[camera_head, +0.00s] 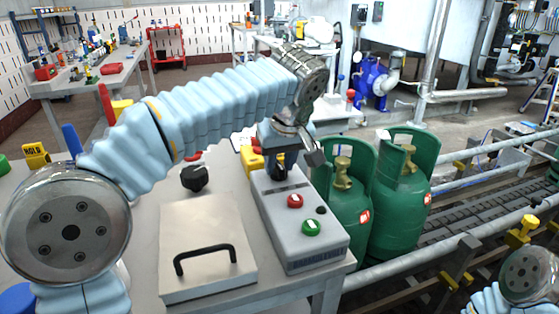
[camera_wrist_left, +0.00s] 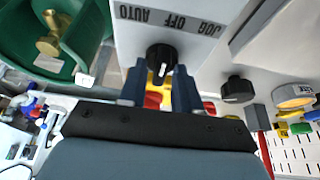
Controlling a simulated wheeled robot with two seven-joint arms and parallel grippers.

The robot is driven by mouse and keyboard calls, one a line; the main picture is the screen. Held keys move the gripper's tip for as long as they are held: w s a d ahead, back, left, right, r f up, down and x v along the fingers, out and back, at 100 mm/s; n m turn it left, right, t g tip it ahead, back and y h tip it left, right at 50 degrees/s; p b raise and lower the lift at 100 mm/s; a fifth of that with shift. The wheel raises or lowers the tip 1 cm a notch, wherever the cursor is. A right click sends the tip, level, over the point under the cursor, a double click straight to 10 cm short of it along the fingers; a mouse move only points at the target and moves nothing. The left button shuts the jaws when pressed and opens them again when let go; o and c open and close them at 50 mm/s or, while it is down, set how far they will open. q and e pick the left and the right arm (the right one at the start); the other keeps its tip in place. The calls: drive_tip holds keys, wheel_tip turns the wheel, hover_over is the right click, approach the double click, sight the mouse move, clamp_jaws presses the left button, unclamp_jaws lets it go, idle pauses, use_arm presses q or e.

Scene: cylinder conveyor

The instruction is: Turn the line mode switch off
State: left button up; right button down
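The grey control box (camera_head: 298,222) stands on the table with a red and a green button. In the left wrist view its panel (camera_wrist_left: 190,50) carries the words AUTO, OFF and JOG, upside down, and the black mode switch knob (camera_wrist_left: 160,57). A small white mark shows on the knob's lower side; I cannot tell which word it selects. My left gripper (camera_wrist_left: 159,88) has its fingers apart, one on each side of the knob. I cannot tell if they touch it. In the head view this gripper (camera_head: 279,157) is over the box's far end. My right gripper is out of view.
A metal lid with a black handle (camera_head: 205,257) lies left of the box. A loose-looking black knob (camera_head: 195,178) is behind it. Two green gas cylinders (camera_head: 402,205) stand right of the box beside the roller conveyor (camera_head: 465,232).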

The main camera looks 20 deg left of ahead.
use_arm(q)
drive_tip(key=shift+o, duration=0.4)
drive_tip(key=v, duration=1.4)
